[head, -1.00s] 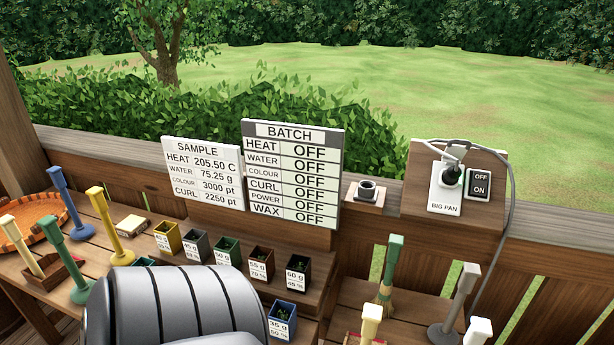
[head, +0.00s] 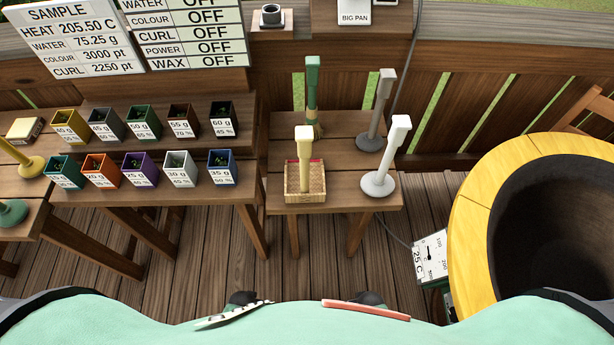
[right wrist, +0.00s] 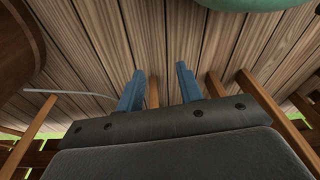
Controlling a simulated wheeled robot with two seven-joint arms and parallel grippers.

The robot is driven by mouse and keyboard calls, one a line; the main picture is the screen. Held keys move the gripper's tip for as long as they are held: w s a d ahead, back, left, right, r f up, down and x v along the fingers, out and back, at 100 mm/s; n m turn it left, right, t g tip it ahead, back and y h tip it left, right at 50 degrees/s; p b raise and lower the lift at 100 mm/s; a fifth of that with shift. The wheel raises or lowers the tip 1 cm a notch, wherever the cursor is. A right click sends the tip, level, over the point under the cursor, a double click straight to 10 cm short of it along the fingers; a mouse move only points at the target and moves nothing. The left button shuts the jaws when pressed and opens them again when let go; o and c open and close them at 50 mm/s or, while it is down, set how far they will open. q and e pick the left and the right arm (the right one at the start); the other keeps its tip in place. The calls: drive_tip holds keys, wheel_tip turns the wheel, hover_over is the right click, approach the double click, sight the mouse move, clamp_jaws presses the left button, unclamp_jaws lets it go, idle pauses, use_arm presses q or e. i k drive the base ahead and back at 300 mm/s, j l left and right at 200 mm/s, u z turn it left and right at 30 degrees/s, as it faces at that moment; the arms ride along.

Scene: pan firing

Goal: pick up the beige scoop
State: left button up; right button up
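A beige scoop (head: 305,150) stands upright in a small woven box (head: 304,190) on the small wooden table in the head view. Its handle points up, and its lower end is hidden in the box. My right gripper (right wrist: 160,86) shows in the right wrist view with its two blue fingers apart and nothing between them. Plank floor lies beyond the fingers, and the scoop is not in that view. Neither gripper shows in the head view.
A green-handled whisk (head: 312,90) stands behind the scoop. A grey tool (head: 380,105) and a white tool (head: 393,150) stand to its right on round bases. Several small labelled boxes (head: 140,122) fill the left bench. A large yellow-rimmed pan (head: 475,215) is at the right.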

sight(304, 178)
drive_tip(key=k+z, duration=0.3)
drive_tip(key=k, duration=0.2)
drive_tip(key=k+l+z, duration=0.1)
drive_tip(key=k+z, duration=0.25)
drive_tip(key=k+l+z, duration=0.3)
drive_tip(key=k, duration=0.25)
